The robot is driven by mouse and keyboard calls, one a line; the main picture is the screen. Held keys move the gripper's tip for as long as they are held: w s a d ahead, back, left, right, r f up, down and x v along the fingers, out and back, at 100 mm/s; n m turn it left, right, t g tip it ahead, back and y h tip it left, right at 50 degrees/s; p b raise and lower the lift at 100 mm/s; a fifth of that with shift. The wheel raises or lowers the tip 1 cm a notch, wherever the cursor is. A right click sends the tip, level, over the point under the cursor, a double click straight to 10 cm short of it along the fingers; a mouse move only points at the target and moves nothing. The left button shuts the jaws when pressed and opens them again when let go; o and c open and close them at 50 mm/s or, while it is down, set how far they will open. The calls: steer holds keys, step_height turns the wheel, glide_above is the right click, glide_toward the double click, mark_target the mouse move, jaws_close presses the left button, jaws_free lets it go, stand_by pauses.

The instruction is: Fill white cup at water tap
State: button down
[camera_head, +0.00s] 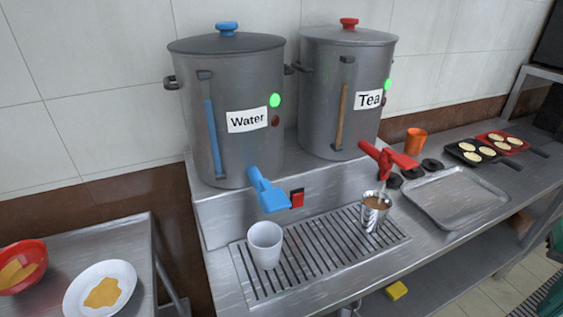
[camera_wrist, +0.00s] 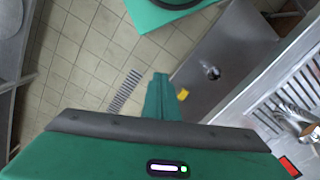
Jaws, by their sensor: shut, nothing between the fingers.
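The white cup (camera_head: 265,246) stands upright on the slotted drip tray (camera_head: 334,277), below the blue water tap (camera_head: 267,190). I see no liquid stream between the tap and the cup, and the cup's contents are hard to tell. The tap is on the grey stockpot labelled Water (camera_head: 228,150), which has a lit green light. My gripper (camera_wrist: 160,85) shows in the wrist view with its green fingers shut and empty. It points over the floor and counter edge, apart from the cup.
A Tea stockpot (camera_head: 335,55) with a red tap (camera_head: 387,158) stands to the right. A metal cup (camera_head: 373,212) of brown liquid is under that tap. A metal tray (camera_head: 452,197) lies further right. A plate (camera_head: 119,288) and red bowl (camera_head: 40,262) sit at left.

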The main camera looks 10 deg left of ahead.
steer(key=shift+d, duration=0.2)
steer(key=w+a+r+n, duration=0.8)
steer(key=a+r, duration=0.1)
steer(key=a, duration=0.2)
steer(key=w+a+r+n, duration=0.7)
steer(key=a+r+n, duration=0.15)
steer(key=a, duration=0.25)
steer(key=s+a+r+n, duration=0.3)
steer(key=a+r+n, duration=0.1)
steer(key=a, duration=0.4)
steer(key=s+a+r+n, duration=0.2)
steer(key=a+r+n, duration=0.2)
steer(key=a, duration=0.5)
steer(key=s+a+r+n, duration=0.3)
steer(key=a+r+n, duration=0.2)
steer(key=a, duration=0.3)
steer(key=shift+s+a+n, duration=0.15)
steer(key=shift+s+n, duration=0.15)
steer(key=shift+n, duration=0.25)
